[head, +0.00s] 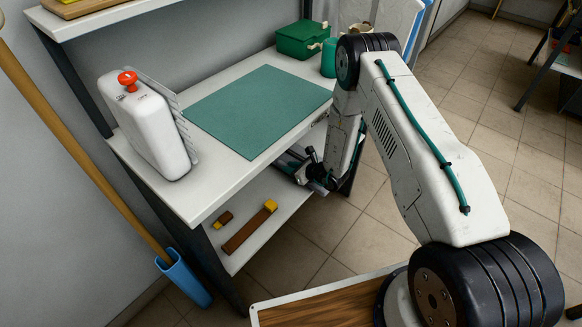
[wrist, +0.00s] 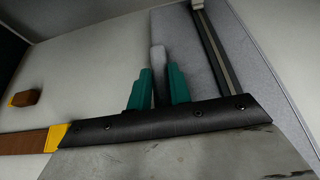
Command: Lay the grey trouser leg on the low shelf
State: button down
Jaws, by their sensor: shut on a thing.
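My gripper (head: 312,172) reaches in under the upper shelf, at the right end of the low shelf (head: 272,190). In the wrist view its teal fingers (wrist: 158,88) are shut on a narrow grey piece (wrist: 157,62), which looks like the grey trouser leg. The piece sticks up past the fingertips, with the pale low shelf (wrist: 95,60) behind it. I cannot tell whether it touches the shelf. In the head view the grey piece cannot be told apart from the dark gripper parts under the upper shelf.
Two brown blocks with yellow ends, one longer (head: 250,226) and one shorter (head: 223,219), lie at the low shelf's front left. A blue-ended pole (head: 180,278) leans left.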

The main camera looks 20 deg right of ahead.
jog(key=shift+f, duration=0.6)
dwell(0.3)
jog(key=c, duration=0.6)
grip_release()
jog(key=shift+r, duration=0.1)
jog(key=shift+s+d+r, duration=0.65)
jog(key=shift+s+r, duration=0.3)
jog(key=shift+r, duration=0.05)
jog(key=shift+s+d+r, duration=0.65)
jog(key=shift+s+r, duration=0.25)
jog(key=shift+r, duration=0.1)
